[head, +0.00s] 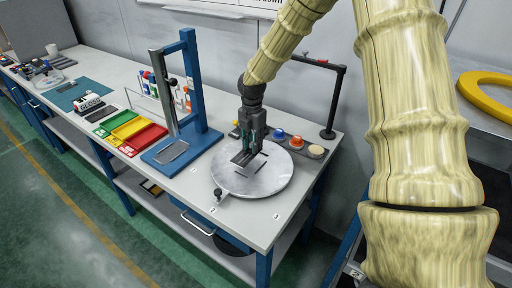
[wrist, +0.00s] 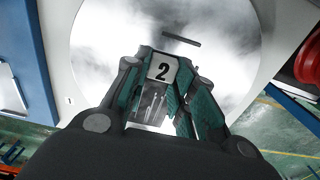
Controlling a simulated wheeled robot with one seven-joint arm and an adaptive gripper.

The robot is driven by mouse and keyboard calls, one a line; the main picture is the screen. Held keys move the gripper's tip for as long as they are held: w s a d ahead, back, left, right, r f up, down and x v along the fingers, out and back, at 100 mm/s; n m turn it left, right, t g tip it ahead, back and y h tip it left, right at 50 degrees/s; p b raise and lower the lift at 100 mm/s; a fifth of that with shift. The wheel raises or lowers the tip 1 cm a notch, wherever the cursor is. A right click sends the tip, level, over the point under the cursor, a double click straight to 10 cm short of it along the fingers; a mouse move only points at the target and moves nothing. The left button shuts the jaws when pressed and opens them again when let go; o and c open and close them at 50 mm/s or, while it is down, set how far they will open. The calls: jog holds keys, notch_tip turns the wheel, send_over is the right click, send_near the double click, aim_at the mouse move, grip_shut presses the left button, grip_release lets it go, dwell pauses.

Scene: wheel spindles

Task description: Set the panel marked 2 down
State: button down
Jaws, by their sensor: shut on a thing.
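The panel marked 2 (wrist: 162,68) is between the fingers of my gripper (head: 245,156) in the wrist view, its white label with a black 2 facing the camera. My gripper (wrist: 162,82) is shut on it. In the head view the fingers point down over the round grey metal disc (head: 277,183) on the bench, left of its middle. The disc fills the wrist view's background (wrist: 105,45). A dark slot or bar (wrist: 181,40) shows on the disc just beyond the panel. I cannot tell whether the panel touches the disc.
A blue stand (head: 190,75) rises left of the disc, with red, yellow and green trays (head: 128,128) beyond it. Coloured buttons (head: 296,142) and a black post (head: 333,105) are behind the disc. A small black knob (head: 218,193) is at its front-left rim.

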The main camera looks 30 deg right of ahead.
jog(key=shift+s+d+r, duration=0.2)
jog(key=shift+s+d, duration=0.15)
jog(key=shift+s, duration=0.2)
jog(key=shift+s+d+r, duration=0.15)
jog(key=shift+s+d, duration=0.15)
jog(key=shift+s, duration=0.25)
jog(key=f, duration=0.1)
jog(key=w+f+p, duration=0.1)
jog(key=shift+f, duration=0.3)
jog(key=shift+s+f+p, duration=0.3)
jog(key=shift+f+p, duration=0.15)
jog(key=shift+w+f, duration=0.1)
jog(key=shift+f, duration=0.05)
jog(key=shift+f, duration=0.1)
jog(key=c, duration=1.2)
grip_release()
jog(key=shift+o, duration=0.2)
notch_tip(320, 180, up, 12)
jog(key=b, duration=0.2)
jog(key=shift+b, duration=0.4)
